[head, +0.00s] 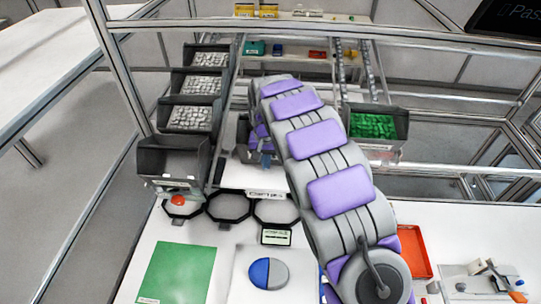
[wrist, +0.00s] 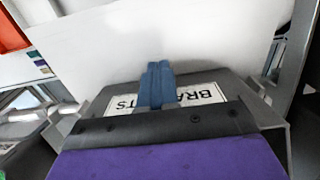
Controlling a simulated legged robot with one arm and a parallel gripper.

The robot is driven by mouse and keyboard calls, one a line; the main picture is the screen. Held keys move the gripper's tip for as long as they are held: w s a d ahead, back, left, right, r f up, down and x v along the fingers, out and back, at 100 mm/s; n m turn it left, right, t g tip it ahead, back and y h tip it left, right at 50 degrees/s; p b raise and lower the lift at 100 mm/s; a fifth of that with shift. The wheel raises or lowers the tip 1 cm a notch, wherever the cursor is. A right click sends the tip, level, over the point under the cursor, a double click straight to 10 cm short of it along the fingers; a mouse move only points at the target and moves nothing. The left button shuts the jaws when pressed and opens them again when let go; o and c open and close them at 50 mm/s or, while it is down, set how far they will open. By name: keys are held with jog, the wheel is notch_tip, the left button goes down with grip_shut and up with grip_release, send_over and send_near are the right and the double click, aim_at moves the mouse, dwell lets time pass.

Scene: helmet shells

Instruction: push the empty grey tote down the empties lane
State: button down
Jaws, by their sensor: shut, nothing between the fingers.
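My gripper is shut and empty; its blue fingers (wrist: 158,68) show together in the wrist view. They lie in front of a white label (wrist: 203,93) with partly hidden, upside-down lettering on a dark grey tote (wrist: 235,84). I cannot tell whether they touch it. In the head view my arm reaches into the middle lane, and my gripper (head: 266,159) is small and partly hidden there. The tote in that lane is mostly behind my arm, so its inside is not clear. A white strip (head: 265,194) with small dark lettering marks the lane's front.
Dark grey bins with pale parts (head: 190,118) stand in the left lane, with an empty-looking bin (head: 173,160) at its front. A bin of green parts (head: 374,126) stands right. The table holds a green mat (head: 177,272), a blue-grey disc (head: 268,273) and a red-orange tray (head: 413,252).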

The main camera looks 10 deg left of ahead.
jog(key=shift+w+a+p, duration=0.15)
jog(key=shift+w+p, duration=0.7)
jog(key=shift+w, duration=1.55)
jog(key=shift+s+r+p, duration=0.2)
jog(key=shift+s+r, duration=0.35)
jog(key=shift+r, duration=0.8)
jog(key=shift+s+r+p, duration=0.15)
jog(key=shift+s+r, duration=0.35)
jog(key=shift+r, duration=0.85)
jog(key=shift+s+r+p, duration=0.2)
jog(key=shift+s+r, duration=0.35)
jog(key=shift+r, duration=0.8)
jog(key=shift+f, duration=0.1)
